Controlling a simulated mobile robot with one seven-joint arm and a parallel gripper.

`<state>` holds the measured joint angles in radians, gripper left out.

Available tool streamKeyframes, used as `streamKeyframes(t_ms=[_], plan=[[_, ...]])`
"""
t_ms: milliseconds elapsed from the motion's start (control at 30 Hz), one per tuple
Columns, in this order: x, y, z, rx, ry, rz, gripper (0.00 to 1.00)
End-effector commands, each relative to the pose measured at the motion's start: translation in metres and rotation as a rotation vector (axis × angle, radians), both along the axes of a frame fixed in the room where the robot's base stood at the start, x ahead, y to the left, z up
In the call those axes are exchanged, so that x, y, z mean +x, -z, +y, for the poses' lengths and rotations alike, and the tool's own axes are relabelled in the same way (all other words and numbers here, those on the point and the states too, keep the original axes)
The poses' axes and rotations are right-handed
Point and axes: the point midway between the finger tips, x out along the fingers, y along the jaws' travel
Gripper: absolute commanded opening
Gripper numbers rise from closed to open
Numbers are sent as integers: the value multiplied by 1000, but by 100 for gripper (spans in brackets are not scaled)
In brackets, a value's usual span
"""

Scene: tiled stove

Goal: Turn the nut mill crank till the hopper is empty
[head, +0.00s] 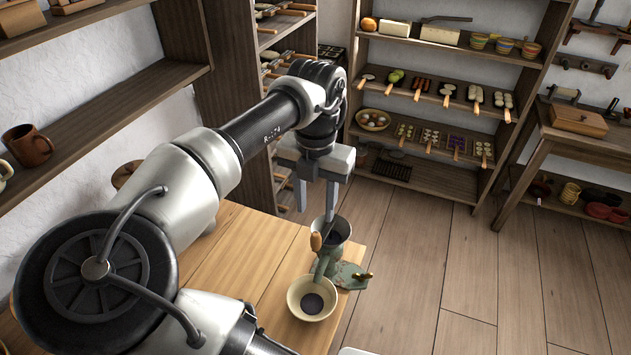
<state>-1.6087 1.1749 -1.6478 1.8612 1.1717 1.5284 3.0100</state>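The green nut mill (345,272) stands at the front right corner of the wooden table (268,258). Its grey hopper (344,225) is on top, with a dark interior; I cannot tell whether that is nuts or shadow. The crank's upright wooden handle (316,241) shows at the hopper's left. A cream bowl (296,292) sits below the mill with a dark patch at its bottom. My gripper (316,213) points down just above the handle and hopper. Its two fingers are apart, and I see nothing between them. The right fingertip overlaps the hopper in the picture.
Shelves (430,99) with bowls, fruit and wooden-handled trays stand against the back wall. A workbench (575,139) is at the right. A brown mug (28,146) is on the left shelf. The floor right of the table is clear. My arm hides much of the table.

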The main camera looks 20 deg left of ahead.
Motion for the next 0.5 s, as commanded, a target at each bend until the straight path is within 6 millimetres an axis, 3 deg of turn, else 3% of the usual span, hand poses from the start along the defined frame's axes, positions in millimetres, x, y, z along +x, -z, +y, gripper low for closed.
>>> streamKeyframes(t_ms=[200, 500], plan=[[1, -43, 0, -1, 0, -2, 38], [0, -62, 0, 0, 0, 1, 38]])
